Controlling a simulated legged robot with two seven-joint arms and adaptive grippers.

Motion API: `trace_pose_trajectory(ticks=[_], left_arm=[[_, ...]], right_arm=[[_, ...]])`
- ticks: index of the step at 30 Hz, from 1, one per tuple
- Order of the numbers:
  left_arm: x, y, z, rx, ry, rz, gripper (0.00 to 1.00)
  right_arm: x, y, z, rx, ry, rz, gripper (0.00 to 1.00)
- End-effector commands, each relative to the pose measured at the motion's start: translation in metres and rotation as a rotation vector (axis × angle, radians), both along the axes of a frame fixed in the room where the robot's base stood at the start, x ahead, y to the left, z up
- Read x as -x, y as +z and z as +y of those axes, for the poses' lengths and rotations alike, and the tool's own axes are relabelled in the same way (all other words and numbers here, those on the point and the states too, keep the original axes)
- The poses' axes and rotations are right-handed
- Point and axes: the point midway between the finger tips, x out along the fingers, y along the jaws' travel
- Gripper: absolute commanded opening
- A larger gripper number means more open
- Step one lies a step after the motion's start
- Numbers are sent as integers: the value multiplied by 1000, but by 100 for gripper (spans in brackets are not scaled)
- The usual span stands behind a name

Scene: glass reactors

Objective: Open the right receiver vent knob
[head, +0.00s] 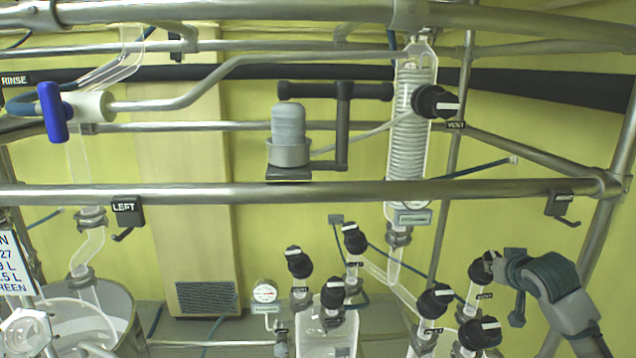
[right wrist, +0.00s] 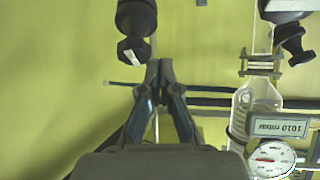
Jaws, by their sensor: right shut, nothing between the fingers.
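The right receiver vent knob (head: 477,271) is a black knob above a small VENT label at the lower right of the head view. My right gripper (head: 493,259) comes in from the right, its fingertips close beside this knob. In the right wrist view my right gripper (right wrist: 160,66) is shut with its fingertips together and nothing between them. A black knob with a pale mark (right wrist: 133,50) is just left of the fingertips there, apart from them in the picture. Whether the fingers touch the knob in depth I cannot tell. My left gripper is not in view.
More black knobs stand close by, one below (head: 480,332) and one to the left (head: 435,299). A steel rail (head: 330,193) crosses above them. A round gauge (right wrist: 270,160) and glass vessel are at the right of the wrist view.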

Motion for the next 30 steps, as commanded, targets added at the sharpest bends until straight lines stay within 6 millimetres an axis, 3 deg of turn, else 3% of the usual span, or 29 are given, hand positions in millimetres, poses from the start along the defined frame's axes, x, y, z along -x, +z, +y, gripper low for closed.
trace_pose_trajectory(ticks=[5, 12, 14, 21, 30], left_arm=[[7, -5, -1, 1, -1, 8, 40], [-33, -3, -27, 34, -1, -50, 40], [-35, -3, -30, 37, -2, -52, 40], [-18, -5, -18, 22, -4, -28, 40], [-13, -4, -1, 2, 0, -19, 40]], right_arm=[[-13, -22, -9, -6, -2, 6, 0], [-16, -26, -1, 2, -1, 2, 0], [-16, -25, 3, 4, -1, 1, 0], [-16, -22, 10, 8, 0, 1, 0], [-17, -24, -5, 0, -2, 2, 0]])
